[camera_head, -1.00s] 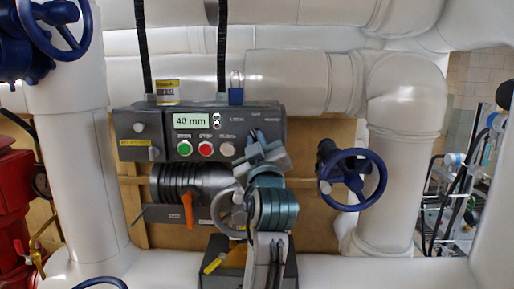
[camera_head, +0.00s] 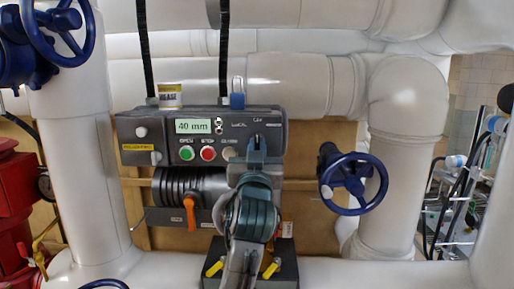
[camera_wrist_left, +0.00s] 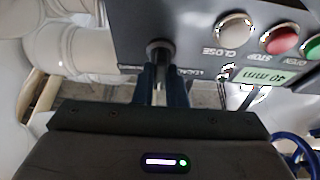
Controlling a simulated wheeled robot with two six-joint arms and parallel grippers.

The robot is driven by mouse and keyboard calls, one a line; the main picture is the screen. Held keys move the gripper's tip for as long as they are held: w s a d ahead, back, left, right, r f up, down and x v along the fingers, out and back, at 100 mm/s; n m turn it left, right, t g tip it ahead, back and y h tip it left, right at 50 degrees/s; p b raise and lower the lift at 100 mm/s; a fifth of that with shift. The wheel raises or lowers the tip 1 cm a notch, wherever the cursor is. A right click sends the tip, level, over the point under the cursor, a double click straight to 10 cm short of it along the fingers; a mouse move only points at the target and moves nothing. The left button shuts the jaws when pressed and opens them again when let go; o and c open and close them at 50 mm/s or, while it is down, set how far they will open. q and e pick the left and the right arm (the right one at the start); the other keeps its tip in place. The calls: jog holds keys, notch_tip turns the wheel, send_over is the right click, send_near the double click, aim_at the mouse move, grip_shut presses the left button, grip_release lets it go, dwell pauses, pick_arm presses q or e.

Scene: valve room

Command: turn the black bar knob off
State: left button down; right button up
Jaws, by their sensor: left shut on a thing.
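The grey control box (camera_head: 180,122) hangs on the pipes, with a display reading 40 mm (camera_head: 193,126). The black bar knob (camera_wrist_left: 159,48) is at the box's right end, beside the white close button; in the head view my gripper mostly hides it. My left gripper (camera_head: 256,143) reaches up to the box front and is shut on the knob. In the left wrist view its two blue fingers (camera_wrist_left: 161,82) stand on either side of the knob. The knob's exact angle is hard to tell. My right gripper is in neither view.
Green (camera_head: 187,153), red (camera_head: 208,153) and white (camera_head: 228,153) buttons sit left of the gripper. A padlock (camera_head: 237,99) and a yellow-labelled can (camera_head: 171,95) are on top of the box. A blue handwheel (camera_head: 354,181) stands to the right, and an orange lever (camera_head: 190,211) below.

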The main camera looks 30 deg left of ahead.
pick_arm(q)
jog(key=c, duration=1.7)
grip_release()
jog(key=shift+o, duration=1.1)
jog(key=shift+w+a, duration=0.1)
jog(key=shift+w, duration=0.05)
jog(key=shift+f, duration=0.1)
jog(key=b+v, duration=0.5)
jog(key=v, duration=0.6)
jog(key=shift+w, duration=0.1)
